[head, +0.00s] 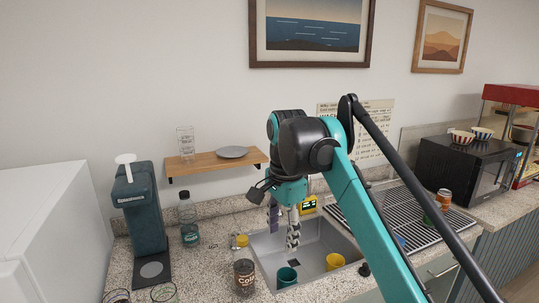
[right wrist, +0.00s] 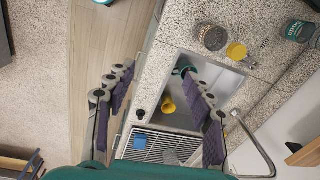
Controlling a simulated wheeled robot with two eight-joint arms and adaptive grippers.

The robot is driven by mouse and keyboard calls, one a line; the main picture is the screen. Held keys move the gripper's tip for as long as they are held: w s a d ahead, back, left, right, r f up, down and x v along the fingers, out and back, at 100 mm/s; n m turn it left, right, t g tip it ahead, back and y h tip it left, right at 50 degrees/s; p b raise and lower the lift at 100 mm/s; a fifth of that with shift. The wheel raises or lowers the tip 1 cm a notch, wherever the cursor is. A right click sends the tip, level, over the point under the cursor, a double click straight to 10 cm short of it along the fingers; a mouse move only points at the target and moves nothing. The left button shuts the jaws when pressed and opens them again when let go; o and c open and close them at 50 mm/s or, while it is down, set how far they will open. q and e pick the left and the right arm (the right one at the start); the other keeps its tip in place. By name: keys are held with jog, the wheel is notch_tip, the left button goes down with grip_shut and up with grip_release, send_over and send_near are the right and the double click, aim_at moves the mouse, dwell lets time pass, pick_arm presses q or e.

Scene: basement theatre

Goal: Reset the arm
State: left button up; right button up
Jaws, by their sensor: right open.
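My right arm, teal and black, reaches in from the lower right in the head view. My right gripper (head: 283,226) hangs over the sink (head: 262,250), fingers pointing down. In the right wrist view the two fingers of this gripper (right wrist: 160,74) stand wide apart, with purple pads and nothing between them. In the sink are a teal cup (head: 286,277) and a yellow cup (head: 335,261), both apart from the fingers. The yellow cup also shows in the right wrist view (right wrist: 167,104). My left gripper is not in view.
A jar (head: 244,277), a small yellow cup (head: 240,241), a bottle (head: 188,215) and a dark dispenser (head: 145,220) stand left of the sink. A wall shelf (head: 205,162) is behind. A drying rack (head: 395,220) and microwave (head: 465,170) are right.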

jog(key=s+d+f+n+t, duration=0.2)
jog(key=s+d+f+n, duration=0.2)
jog(key=f, duration=0.4)
jog(key=s+d+f+n+t, duration=0.2)
jog(key=s+d+f+n, duration=0.2)
jog(key=s+d+f, duration=0.2)
jog(key=s+d+f+n+t, duration=0.2)
jog(key=s+d+f+n, duration=0.2)
jog(key=s+f, duration=0.4)
notch_tip(320, 180, down, 4)
jog(key=shift+d+f, duration=0.1)
jog(key=shift+d, duration=0.4)
jog(key=shift+s, duration=0.1)
